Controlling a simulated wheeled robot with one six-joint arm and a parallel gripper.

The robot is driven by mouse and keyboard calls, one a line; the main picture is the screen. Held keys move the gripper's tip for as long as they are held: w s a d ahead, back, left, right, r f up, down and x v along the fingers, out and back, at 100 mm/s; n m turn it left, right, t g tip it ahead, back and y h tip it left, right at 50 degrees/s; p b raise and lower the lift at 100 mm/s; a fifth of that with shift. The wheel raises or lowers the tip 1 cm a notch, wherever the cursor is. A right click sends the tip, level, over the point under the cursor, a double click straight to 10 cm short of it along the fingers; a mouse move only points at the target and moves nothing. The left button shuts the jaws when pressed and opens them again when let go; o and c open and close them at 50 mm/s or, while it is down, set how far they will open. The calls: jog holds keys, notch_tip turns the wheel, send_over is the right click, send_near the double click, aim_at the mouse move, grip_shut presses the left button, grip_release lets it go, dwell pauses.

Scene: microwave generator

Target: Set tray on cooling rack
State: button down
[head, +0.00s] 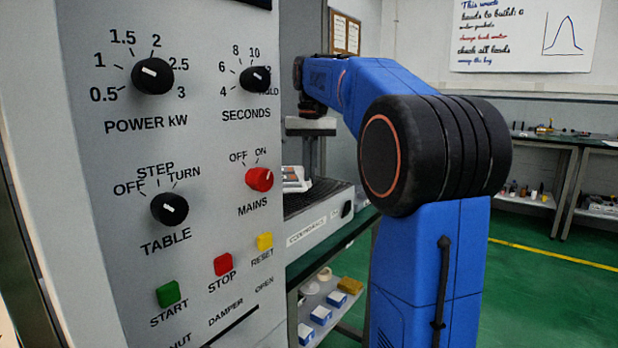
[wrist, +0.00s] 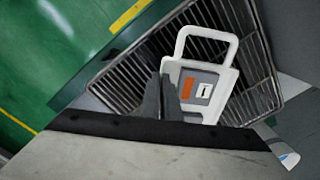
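The white tray (wrist: 213,66) has a looped handle and a grey panel with an orange patch and a white label. In the wrist view it lies over the dark slats of the cooling rack (wrist: 262,60). Whether it rests on the slats or is slightly above them is unclear. Part of the tray (head: 293,174) shows in the head view, over the rack (head: 318,193), with the rest behind the panel. My gripper (wrist: 168,84) points down with its dark fingers at the tray's near left part. The fingertips' contact and gap are unclear.
The grey generator panel (head: 180,220) with knobs and buttons fills the left of the head view, near the rack. A lower shelf (head: 325,305) holds small boxes. Green floor (head: 540,290) is open at right, with benches (head: 560,160) behind.

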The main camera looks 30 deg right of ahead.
jog(key=shift+f, duration=0.75)
jog(key=c, duration=2)
grip_release()
jog(key=shift+f, duration=0.1)
notch_tip(320, 180, up, 12)
jog(key=shift+s+d, duration=0.1)
jog(key=shift+s, duration=0.05)
